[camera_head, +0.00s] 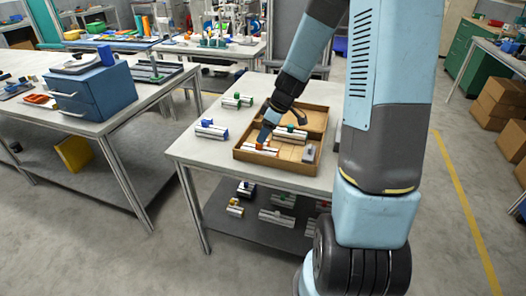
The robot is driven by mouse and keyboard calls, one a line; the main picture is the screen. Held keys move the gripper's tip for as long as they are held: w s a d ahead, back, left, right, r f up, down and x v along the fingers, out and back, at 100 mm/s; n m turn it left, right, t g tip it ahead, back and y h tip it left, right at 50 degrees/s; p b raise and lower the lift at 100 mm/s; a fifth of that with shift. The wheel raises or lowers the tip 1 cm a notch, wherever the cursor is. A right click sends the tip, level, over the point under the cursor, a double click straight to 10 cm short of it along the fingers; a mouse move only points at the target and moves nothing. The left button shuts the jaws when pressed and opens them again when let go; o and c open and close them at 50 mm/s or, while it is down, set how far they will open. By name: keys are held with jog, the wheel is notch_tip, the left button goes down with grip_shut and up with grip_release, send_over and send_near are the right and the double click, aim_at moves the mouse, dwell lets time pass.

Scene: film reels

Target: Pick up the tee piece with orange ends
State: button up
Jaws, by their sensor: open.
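The tee piece with orange ends (261,147) lies in the front left part of a shallow cardboard-brown tray (277,164) on the near table. It is small in view and partly covered by my gripper. My gripper (265,135) points down into the tray, just above or at the tee piece, with its jaws open. I cannot tell whether the fingers touch the piece or stand around it.
A tee piece with a teal top (290,132) and a grey piece (309,152) are also in the tray. A blue-ended piece (212,130) and a green-topped piece (237,100) lie on the table (204,158) left of it. Several more pieces lie on the lower shelf (262,232).

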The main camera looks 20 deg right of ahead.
jog(key=shift+x, duration=2.5)
jog(key=shift+d, duration=0.15)
grip_shut()
